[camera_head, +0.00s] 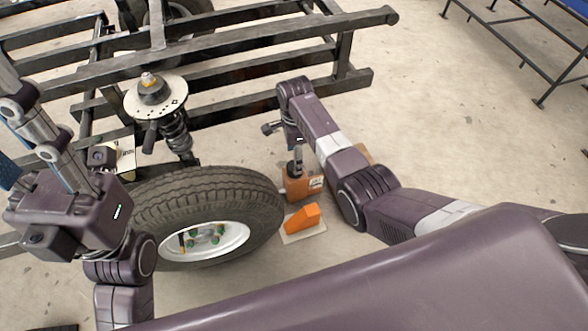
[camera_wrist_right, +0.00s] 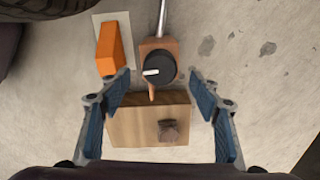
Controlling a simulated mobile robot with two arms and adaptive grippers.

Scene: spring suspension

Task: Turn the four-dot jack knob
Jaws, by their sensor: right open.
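The jack (camera_head: 300,184) is an orange-brown body standing on the floor right of the tyre. In the right wrist view its body (camera_wrist_right: 168,46) carries a round black knob (camera_wrist_right: 160,72) with a white mark pointing left. I cannot make out any dots on it. My right gripper (camera_wrist_right: 158,78) is open and empty, with its blue-padded fingers apart on either side of the knob in that view, touching nothing that I can see. In the head view its fingers are mostly hidden by my arm. My left gripper (camera_head: 48,150) is raised at the far left; its fingertips are unclear.
An orange wedge (camera_head: 300,222) lies on a pale plate beside the jack. A wooden block (camera_wrist_right: 125,126) with a small dark piece (camera_wrist_right: 168,131) lies just below the knob. A large tyre (camera_head: 165,196), a strut (camera_head: 176,132) and a dark frame (camera_head: 255,65) stand left and behind.

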